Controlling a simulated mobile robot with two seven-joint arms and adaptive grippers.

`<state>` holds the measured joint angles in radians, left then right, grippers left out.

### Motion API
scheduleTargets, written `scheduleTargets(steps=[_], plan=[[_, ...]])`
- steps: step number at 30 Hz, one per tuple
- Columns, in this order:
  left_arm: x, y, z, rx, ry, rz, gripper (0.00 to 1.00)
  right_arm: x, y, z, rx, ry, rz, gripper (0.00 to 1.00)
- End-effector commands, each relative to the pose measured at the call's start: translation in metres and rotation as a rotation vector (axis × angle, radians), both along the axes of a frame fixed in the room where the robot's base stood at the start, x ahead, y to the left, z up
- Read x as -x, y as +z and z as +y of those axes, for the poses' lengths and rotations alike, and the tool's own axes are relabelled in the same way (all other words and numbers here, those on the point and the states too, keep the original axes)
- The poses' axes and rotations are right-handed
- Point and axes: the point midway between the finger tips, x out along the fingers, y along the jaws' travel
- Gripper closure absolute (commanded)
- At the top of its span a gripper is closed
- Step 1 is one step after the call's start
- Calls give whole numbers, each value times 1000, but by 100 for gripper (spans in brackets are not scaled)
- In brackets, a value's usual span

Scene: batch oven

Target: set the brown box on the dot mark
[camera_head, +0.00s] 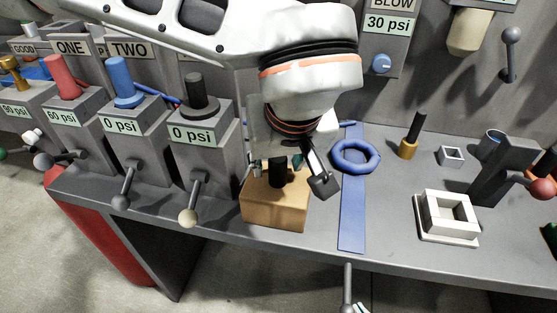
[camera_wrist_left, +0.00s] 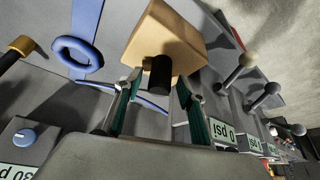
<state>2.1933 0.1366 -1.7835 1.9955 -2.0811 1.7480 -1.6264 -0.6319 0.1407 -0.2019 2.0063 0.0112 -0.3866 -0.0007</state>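The brown box (camera_head: 275,207) stands on the grey bench near its front edge, with a black peg (camera_head: 278,172) upright on top. In the left wrist view the box (camera_wrist_left: 165,38) and peg (camera_wrist_left: 160,75) are ahead of the fingers. My left gripper (camera_head: 290,175) is above the box; its fingers (camera_wrist_left: 158,92) are spread on either side of the peg, with gaps visible. I make out no dot mark.
A blue ring (camera_head: 355,157) lies by a blue strip (camera_head: 352,215) right of the box. A white square frame (camera_head: 447,217) lies farther right. Valve blocks with levers (camera_head: 194,195) stand left of the box. Bare bench shows between strip and frame.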

Motion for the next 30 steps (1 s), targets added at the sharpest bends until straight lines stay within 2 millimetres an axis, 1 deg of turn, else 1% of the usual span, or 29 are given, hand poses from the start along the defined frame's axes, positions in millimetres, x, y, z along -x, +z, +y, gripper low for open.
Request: scheduleTargets(steps=[5,8,12,18,21,24,30], plan=[[4,15,-2,1,-1,-5,60,0,3,0,-1,0,-1,100],[12,31,-4,2,-2,-7,60,0,5,0,-4,-1,-2,100],[25,58,-7,2,0,-8,60,1,8,1,-8,-1,0,100],[42,90,-10,1,-1,-5,60,4,8,3,-13,0,8,100],[48,101,-11,0,0,-5,60,5,7,4,-15,0,11,100],[51,107,-12,0,0,-2,60,6,7,4,-16,-1,12,100],[53,110,-13,0,-1,-1,60,5,8,4,-17,-1,10,100]])
